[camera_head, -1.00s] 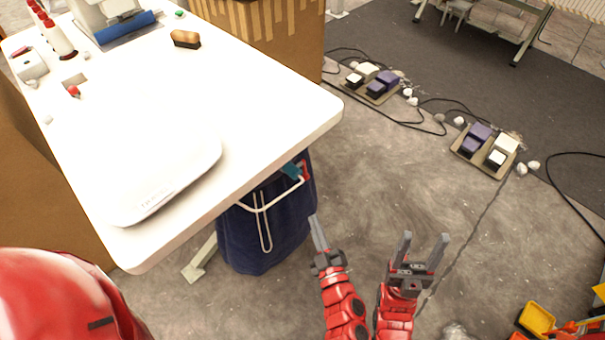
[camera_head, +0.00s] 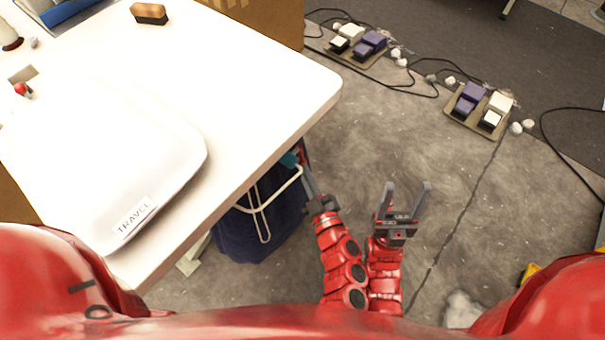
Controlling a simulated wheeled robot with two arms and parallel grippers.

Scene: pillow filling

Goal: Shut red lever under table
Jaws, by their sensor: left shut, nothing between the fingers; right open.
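The red lever (camera_head: 301,155) shows as a small red part under the right edge of the white table (camera_head: 270,95), beside a teal block (camera_head: 289,159). It is mostly hidden by the table edge and my finger. My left gripper (camera_head: 306,168) is shut and empty, its fingertips right at the lever; I cannot tell whether they touch it. My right gripper (camera_head: 408,187) is open and empty, over the floor to the right of the left one, its fingers pointing away from me.
A white pillow (camera_head: 110,160) marked TRAVEL lies on the table. A dark blue bag (camera_head: 250,230) with a white wire frame hangs under the table edge, close to my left gripper. Foot pedals (camera_head: 480,105) with cables lie on the floor beyond.

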